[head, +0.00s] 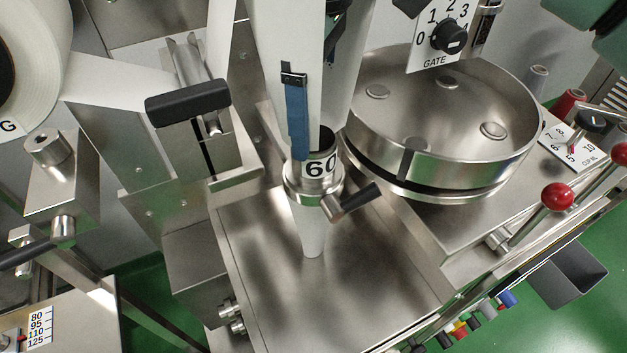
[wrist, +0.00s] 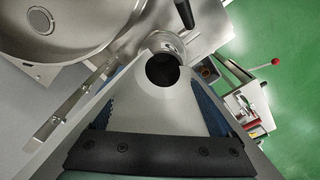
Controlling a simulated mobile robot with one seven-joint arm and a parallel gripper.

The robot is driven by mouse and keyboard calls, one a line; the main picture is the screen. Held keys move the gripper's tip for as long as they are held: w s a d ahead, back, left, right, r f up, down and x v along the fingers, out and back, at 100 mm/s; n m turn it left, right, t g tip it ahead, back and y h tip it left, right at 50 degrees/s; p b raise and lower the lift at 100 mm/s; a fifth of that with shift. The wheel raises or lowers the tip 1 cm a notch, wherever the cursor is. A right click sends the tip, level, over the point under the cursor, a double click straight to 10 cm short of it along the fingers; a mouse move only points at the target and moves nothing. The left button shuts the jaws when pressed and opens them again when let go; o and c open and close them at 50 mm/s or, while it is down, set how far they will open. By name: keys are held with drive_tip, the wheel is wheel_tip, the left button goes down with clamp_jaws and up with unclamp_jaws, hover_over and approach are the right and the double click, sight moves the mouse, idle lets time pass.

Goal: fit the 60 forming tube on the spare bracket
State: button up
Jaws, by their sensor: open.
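The 60 forming tube (head: 320,168) stands upright in a metal ring with a dark-handled clamp (head: 349,202). I cannot tell whether this ring is the spare bracket. Its pale lower end (head: 313,237) shows below the ring, above the steel plate. In the wrist view a dark round opening (wrist: 163,70) lies at the narrow end of a pale tapering surface. My gripper (head: 300,154) is open and close to the tube top, with one blue finger showing in the head view. In the wrist view blue finger pads (wrist: 160,107) show on either side of the pale surface; their tips are hidden.
A round steel drum (head: 450,115) stands close on the right, below the GATE dial (head: 447,36). Red-knobbed levers (head: 557,197) are farther right. A paper roll (head: 30,60) and a black-handled clamp (head: 188,103) are on the left. The steel plate (head: 350,290) in front is clear.

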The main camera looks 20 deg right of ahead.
sight(313, 137)
wheel_tip(313, 137, down, 4)
drive_tip(key=shift+s+a+f, duration=0.1)
drive_tip(key=shift+s+f, duration=0.05)
drive_tip(key=shift+c, duration=0.2)
clamp_jaws()
idle(0.4)
